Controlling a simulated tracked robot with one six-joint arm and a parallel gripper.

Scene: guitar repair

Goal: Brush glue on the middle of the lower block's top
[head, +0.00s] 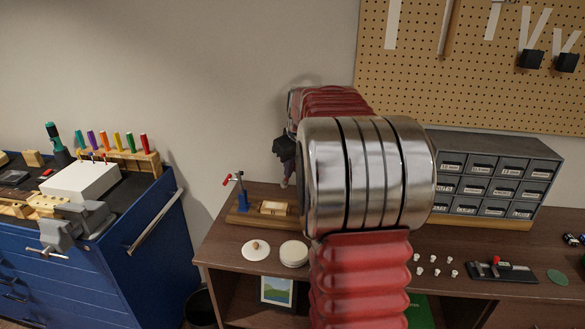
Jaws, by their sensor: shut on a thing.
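A pale block (274,208) lies on a wooden base with a blue upright clamp (240,192) and red handle, at the left end of the brown bench. I take it for the lower block; no separate upper block can be made out. My gripper (285,165) is dark and partly hidden behind my arm. It is above and slightly right of the block, apart from it. It is shut on a thin thing, probably the brush (284,182), whose small pinkish end shows below the jaws. A round white pot (293,253) stands in front, with a white knobbed lid (256,249) beside it.
My arm hides the middle of the bench (226,253). A grey drawer cabinet (490,175) stands at the back right. A blue tool cabinet (130,260) stands left, across a gap.

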